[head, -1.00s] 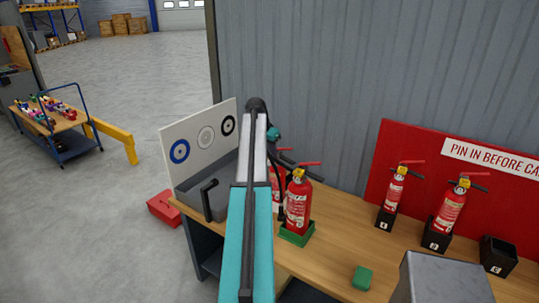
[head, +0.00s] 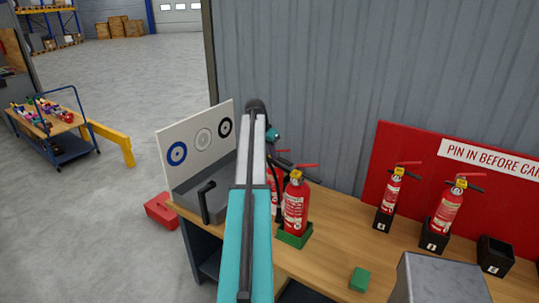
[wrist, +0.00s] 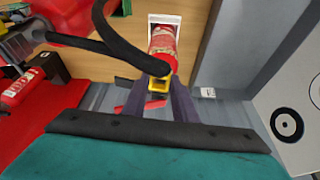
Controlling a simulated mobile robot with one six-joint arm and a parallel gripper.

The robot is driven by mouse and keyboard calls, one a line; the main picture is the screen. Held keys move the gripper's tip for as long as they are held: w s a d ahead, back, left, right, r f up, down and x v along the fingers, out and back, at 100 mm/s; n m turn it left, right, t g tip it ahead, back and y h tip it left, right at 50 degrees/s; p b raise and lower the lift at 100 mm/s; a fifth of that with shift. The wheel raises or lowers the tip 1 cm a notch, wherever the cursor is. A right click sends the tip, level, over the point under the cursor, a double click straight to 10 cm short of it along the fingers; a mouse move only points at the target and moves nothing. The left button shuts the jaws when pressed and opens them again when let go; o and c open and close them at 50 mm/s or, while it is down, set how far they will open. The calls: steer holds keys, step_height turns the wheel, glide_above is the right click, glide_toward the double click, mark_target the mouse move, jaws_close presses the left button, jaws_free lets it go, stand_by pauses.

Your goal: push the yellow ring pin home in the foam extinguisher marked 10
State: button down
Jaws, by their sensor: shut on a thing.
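In the wrist view my gripper (wrist: 158,92) is shut on a small yellow piece (wrist: 158,83), which looks like the ring pin. It is at the head of a red extinguisher (wrist: 162,42) standing in a pale holder (wrist: 178,18). Whether the pin is in its hole cannot be told. In the head view my arm hides the gripper and part of a red extinguisher (head: 274,195). Another red extinguisher (head: 295,208) stands upright in a green holder (head: 296,240) just right of my arm. The marking 10 cannot be read on any of them.
A black hose (wrist: 120,45) crosses close to my gripper in the wrist view. Two extinguishers (head: 391,192) (head: 446,213) stand in black holders at right, beside an empty one (head: 496,255). A green block (head: 359,279) and a grey box (head: 440,280) are in front.

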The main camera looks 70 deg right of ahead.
steer(key=c, duration=1.4)
jaws_free()
steer(key=shift+o, duration=0.2)
steer(key=b+v, duration=0.4)
steer(key=v, duration=0.9)
steer(key=shift+r, duration=0.4)
steer(key=shift+w+a, duration=0.1)
steer(key=shift+a, duration=0.05)
